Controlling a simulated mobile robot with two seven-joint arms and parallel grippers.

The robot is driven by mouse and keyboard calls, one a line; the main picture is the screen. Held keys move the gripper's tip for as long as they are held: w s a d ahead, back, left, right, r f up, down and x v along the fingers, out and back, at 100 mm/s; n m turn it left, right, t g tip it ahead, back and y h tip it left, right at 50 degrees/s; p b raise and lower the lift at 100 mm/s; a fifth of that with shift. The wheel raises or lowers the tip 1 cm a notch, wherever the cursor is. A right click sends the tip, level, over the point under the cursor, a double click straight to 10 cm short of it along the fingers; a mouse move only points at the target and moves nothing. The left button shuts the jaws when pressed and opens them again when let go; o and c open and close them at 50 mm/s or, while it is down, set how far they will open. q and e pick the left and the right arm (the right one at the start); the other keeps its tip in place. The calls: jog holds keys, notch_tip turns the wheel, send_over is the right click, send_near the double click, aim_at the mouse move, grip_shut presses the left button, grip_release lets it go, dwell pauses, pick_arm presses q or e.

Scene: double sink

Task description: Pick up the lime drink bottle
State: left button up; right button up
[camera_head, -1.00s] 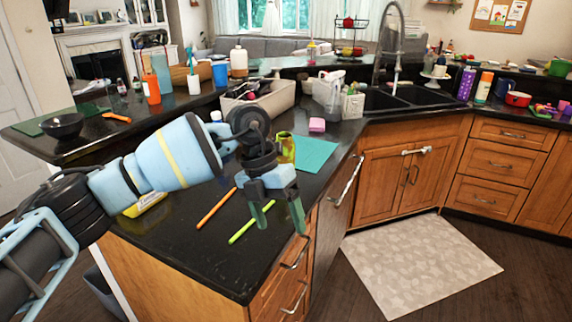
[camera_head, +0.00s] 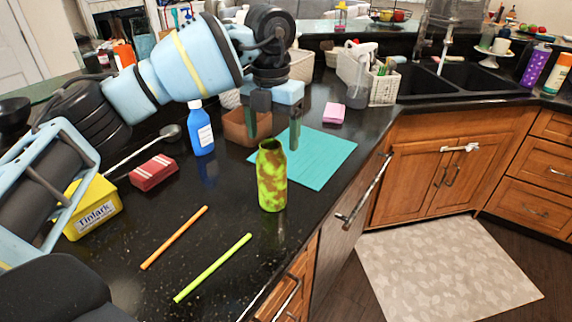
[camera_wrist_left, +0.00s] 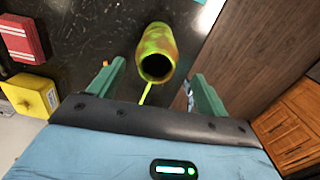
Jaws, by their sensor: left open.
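The lime drink bottle (camera_head: 272,182), lime green with brown patches, stands upright and open-topped on the dark counter, at the near corner of a teal mat. In the left wrist view the bottle (camera_wrist_left: 158,45) shows from above, its dark mouth facing the camera, ahead of and between the two fingers. The left gripper (camera_wrist_left: 158,75) holds nothing, and the bottle looks clear of both fingers. My right gripper is not in view.
An orange stick (camera_head: 174,237) and a green stick (camera_head: 213,267) lie in front of the bottle. A blue bottle (camera_head: 201,130), a brown box (camera_head: 238,128), a red box (camera_head: 153,172) and a yellow box (camera_head: 93,208) stand left. The counter edge is close on the right.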

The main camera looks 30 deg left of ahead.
aim_at(271, 145)
pick_arm(q)
jog(key=shift+s+f, duration=0.25)
jog(key=shift+f, duration=0.9)
jog(key=shift+a+f, duration=0.1)
jog(key=shift+f, duration=0.4)
jog(key=f, duration=0.4)
jog(key=shift+w+a+f, duration=0.15)
jog(key=shift+w, duration=0.05)
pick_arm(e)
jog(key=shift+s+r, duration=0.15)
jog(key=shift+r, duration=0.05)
pick_arm(q)
jog(key=c, duration=1.3)
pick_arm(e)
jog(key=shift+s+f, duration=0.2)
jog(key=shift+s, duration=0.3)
